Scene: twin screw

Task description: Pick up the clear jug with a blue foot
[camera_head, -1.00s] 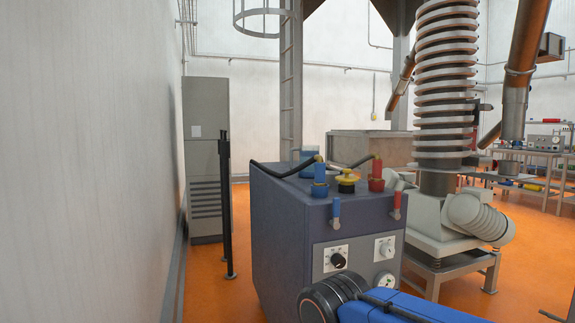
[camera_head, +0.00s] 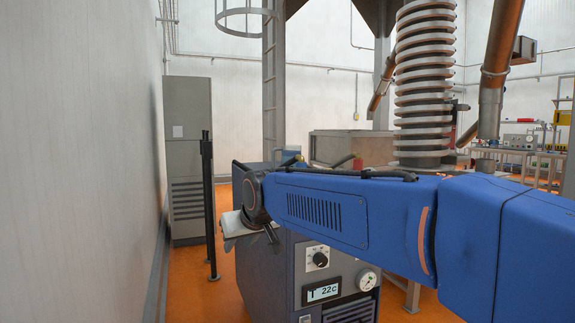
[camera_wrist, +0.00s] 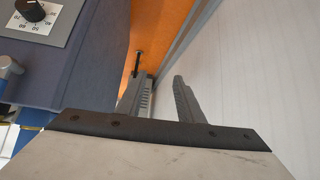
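I cannot make out a clear jug with a blue foot in either view. My gripper (camera_wrist: 160,90) shows in the wrist view with its two grey fingers apart and nothing between them. It is beside the blue-grey machine cabinet (camera_wrist: 85,55), over the orange floor and near the pale wall. In the head view my blue arm stretches across the cabinet (camera_head: 262,280) and hides most of its top.
A pale wall (camera_head: 80,160) runs along the left. A black post (camera_head: 208,200) and a grey locker (camera_head: 188,130) stand between it and the cabinet. A ribbed column (camera_head: 423,80) and benches (camera_head: 520,155) are behind the arm. Some orange floor is clear at the left.

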